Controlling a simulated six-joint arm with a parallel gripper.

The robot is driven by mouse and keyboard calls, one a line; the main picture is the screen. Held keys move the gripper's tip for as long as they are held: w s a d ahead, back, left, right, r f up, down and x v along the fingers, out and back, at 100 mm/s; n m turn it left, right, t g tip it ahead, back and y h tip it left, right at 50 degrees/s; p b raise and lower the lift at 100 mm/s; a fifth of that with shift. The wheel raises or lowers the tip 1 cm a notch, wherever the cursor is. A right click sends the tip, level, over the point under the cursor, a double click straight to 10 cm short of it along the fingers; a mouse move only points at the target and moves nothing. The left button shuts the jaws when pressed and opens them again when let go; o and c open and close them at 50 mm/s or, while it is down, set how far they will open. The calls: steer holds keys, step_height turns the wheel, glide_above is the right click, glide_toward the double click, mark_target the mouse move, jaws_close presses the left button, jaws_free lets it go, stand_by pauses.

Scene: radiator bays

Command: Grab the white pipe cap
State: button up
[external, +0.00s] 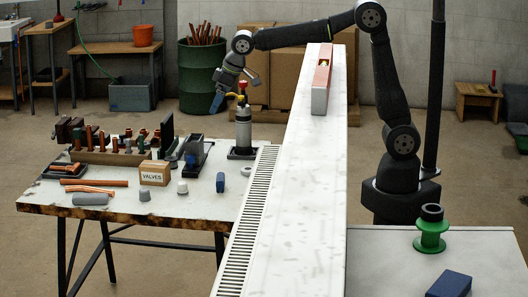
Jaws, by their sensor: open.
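A small white pipe cap (183,187) stands on the worktable, right of the cardboard box marked VALVES. A grey cap (145,194) is to its left and nearer the front. A blue cap-like piece (220,182) is to its right. My gripper (236,92) is open and looks empty. It hangs at the end of my arm, above the far right part of the worktable, close to the top of the grey gas bottle (243,130). In the picture it is well above and to the right of the white cap. I cannot tell whether it touches the bottle.
The worktable (120,228) also holds copper pipes (95,183), the VALVES box (155,173), a tool rack (110,157) and a dark device (195,153). A long white radiator (300,200) stands between the table and my base. The table's front right is clear.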

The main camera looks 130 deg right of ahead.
steer(key=c, duration=0.5)
steer(key=shift+f, duration=0.1)
steer(key=m+g+h, duration=0.1)
steer(key=m+g, duration=0.1)
steer(key=m, duration=0.5)
glide_toward(184, 183)
steer(key=x, duration=0.4)
steer(key=shift+w+d+f, duration=0.1)
steer(key=shift+w+f, duration=0.25)
steer(key=shift+w, duration=0.1)
steer(key=shift+s+x, duration=0.15)
steer(key=shift+x, duration=1.2)
steer(key=shift+s+x, duration=0.1)
steer(key=shift+x, duration=1.25)
